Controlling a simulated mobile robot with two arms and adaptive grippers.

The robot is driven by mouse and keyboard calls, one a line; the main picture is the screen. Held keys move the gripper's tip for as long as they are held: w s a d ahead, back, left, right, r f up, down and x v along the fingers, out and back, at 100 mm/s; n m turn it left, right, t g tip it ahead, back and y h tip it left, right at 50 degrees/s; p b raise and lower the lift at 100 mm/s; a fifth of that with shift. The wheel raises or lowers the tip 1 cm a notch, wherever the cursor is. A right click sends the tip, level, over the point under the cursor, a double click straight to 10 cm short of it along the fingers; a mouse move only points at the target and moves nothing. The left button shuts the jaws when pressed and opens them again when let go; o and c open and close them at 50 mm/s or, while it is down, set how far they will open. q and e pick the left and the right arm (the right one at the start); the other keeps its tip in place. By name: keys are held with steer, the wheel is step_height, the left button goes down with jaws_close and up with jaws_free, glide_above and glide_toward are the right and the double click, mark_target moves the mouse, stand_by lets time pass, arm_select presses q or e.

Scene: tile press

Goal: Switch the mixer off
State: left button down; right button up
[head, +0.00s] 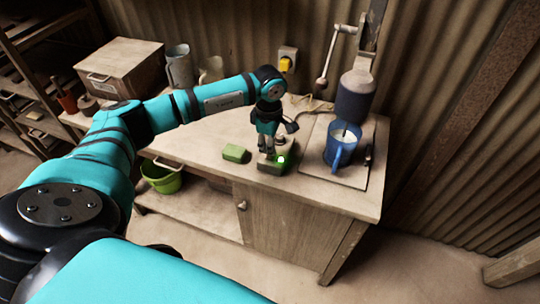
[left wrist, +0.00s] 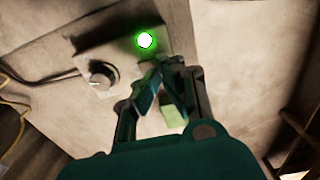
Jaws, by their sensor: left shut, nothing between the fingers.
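The mixer (head: 355,92) stands at the back right of the table, a dark body with a cranked lever at its upper left. A small control box (head: 272,169) lies in front of it on the table. Its lamp (head: 281,160) glows green, and the lamp also shows in the left wrist view (left wrist: 145,40).
A blue mug (head: 341,146) with pale contents stands on a board (head: 350,180) to the right. A green block (head: 236,153) lies left of the box. A yellow plug (head: 286,64) is in the wall socket. A wooden box (head: 120,70) stands back left.

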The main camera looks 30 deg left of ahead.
mark_target(270, 157)
arm_select(q)
steer(key=shift+f+b, duration=1.05)
steer(key=shift+f, duration=0.2)
stand_by(0.8)
steer(key=shift+r+p, duration=1.95)
steer(key=shift+r, duration=1.65)
steer(key=shift+d+f, duration=0.1)
